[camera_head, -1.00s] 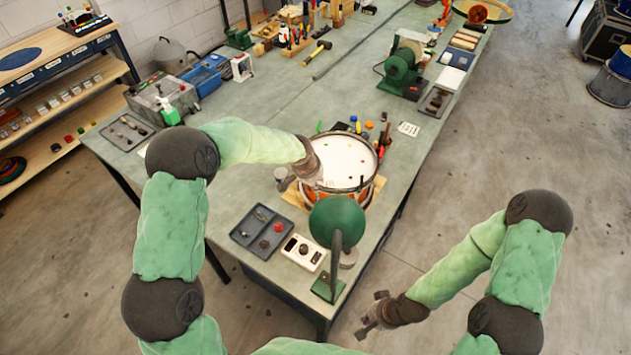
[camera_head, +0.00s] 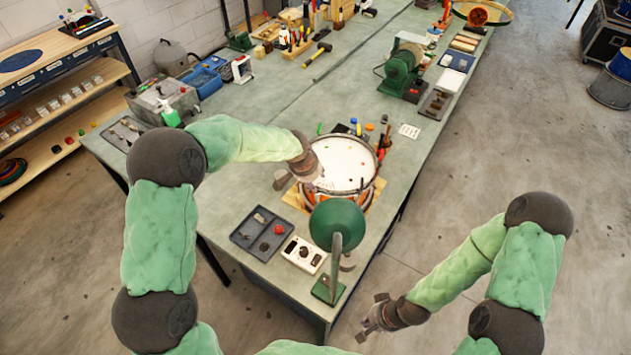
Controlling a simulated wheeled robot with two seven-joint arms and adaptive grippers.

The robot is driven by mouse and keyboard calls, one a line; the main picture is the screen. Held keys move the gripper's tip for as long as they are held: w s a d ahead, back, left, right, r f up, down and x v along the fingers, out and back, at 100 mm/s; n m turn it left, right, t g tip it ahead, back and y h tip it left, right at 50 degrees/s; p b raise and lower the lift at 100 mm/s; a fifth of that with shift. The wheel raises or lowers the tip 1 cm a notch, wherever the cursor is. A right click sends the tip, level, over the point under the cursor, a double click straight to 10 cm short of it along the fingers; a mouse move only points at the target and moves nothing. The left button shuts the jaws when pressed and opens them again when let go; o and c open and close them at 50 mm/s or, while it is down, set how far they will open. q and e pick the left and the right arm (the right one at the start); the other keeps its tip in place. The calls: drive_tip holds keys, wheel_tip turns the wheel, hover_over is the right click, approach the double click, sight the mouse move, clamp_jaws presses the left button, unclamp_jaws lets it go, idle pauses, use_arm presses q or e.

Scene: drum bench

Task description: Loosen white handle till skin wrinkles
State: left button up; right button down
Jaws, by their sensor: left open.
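The drum (camera_head: 346,163) stands on the bench with its white skin facing up and several small coloured spots on it. Its rim is metal and its shell orange-red. My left gripper (camera_head: 301,183) is open at the drum's left edge, fingers low beside the rim. Gripper and wrist cover that part of the rim. I cannot make out a white handle; it may be hidden. At this size I cannot tell whether the skin is wrinkled. My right gripper (camera_head: 369,317) hangs over the floor in front of the bench, looks open, and is empty.
A green lamp (camera_head: 337,222) stands close in front of the drum. A grey tray (camera_head: 262,233) of small parts and a white control box (camera_head: 304,254) lie at the front left. Hand tools (camera_head: 384,137) lie behind the drum. The bench (camera_head: 222,206) is clear left of the drum.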

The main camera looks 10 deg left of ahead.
use_arm(q)
drive_tip(key=v, duration=0.8)
drive_tip(key=shift+r, duration=0.3)
drive_tip(key=shift+s, duration=0.1)
